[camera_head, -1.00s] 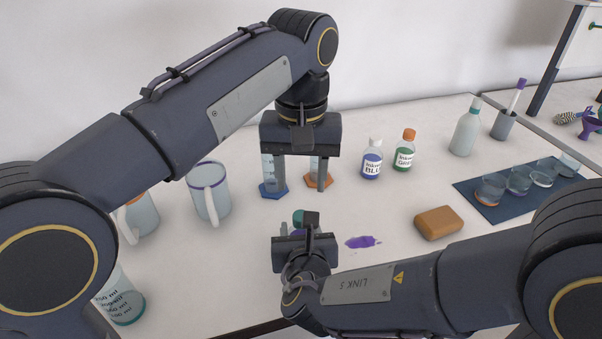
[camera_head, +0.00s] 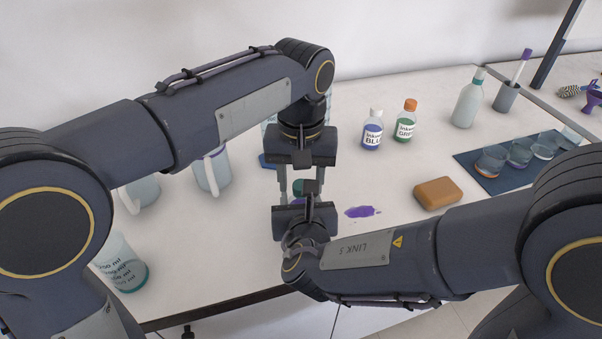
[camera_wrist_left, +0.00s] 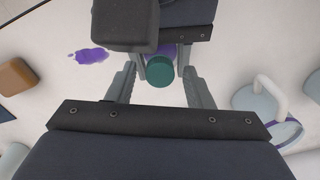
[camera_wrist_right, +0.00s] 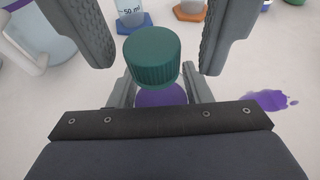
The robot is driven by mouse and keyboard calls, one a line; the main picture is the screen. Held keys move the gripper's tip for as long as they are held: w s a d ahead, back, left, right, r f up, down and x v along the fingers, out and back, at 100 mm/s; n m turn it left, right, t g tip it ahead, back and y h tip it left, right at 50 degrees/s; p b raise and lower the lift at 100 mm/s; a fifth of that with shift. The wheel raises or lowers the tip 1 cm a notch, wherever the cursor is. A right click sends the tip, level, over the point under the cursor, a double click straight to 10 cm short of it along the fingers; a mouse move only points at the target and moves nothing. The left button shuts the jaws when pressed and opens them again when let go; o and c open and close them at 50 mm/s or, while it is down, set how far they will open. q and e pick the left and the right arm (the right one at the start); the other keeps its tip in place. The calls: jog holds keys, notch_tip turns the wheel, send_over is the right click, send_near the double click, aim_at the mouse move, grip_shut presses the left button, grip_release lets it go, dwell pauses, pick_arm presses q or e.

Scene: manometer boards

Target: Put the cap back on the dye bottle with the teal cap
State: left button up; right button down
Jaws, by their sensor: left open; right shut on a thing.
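The dye bottle, with purple contents, shows in the right wrist view (camera_wrist_right: 160,97) between the fingers of my right gripper (camera_wrist_right: 160,84), which is shut on it. The teal cap (camera_wrist_right: 152,58) is right above the bottle; I cannot tell whether it is fully seated. The cap also shows in the head view (camera_head: 306,187) and left wrist view (camera_wrist_left: 160,70). My left gripper (camera_head: 306,193) is open, pointing down from above, with one finger on each side of the cap and gaps between. In the head view the bottle is mostly hidden behind my right gripper.
A purple spill (camera_head: 362,211) and an orange-brown sponge (camera_head: 438,193) lie to the right. A blue dye bottle (camera_head: 372,132) and a green one (camera_head: 406,124) stand behind. A blue mat (camera_head: 472,163) holds several glass dishes.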

pick_arm(q)
grip_shut()
jog(key=m, duration=0.4)
jog(key=shift+m, duration=0.3)
grip_release()
jog(key=shift+r, duration=2.3)
jog(key=shift+r, duration=0.1)
jog(key=shift+d+r, duration=0.1)
jog(key=shift+r, duration=1.5)
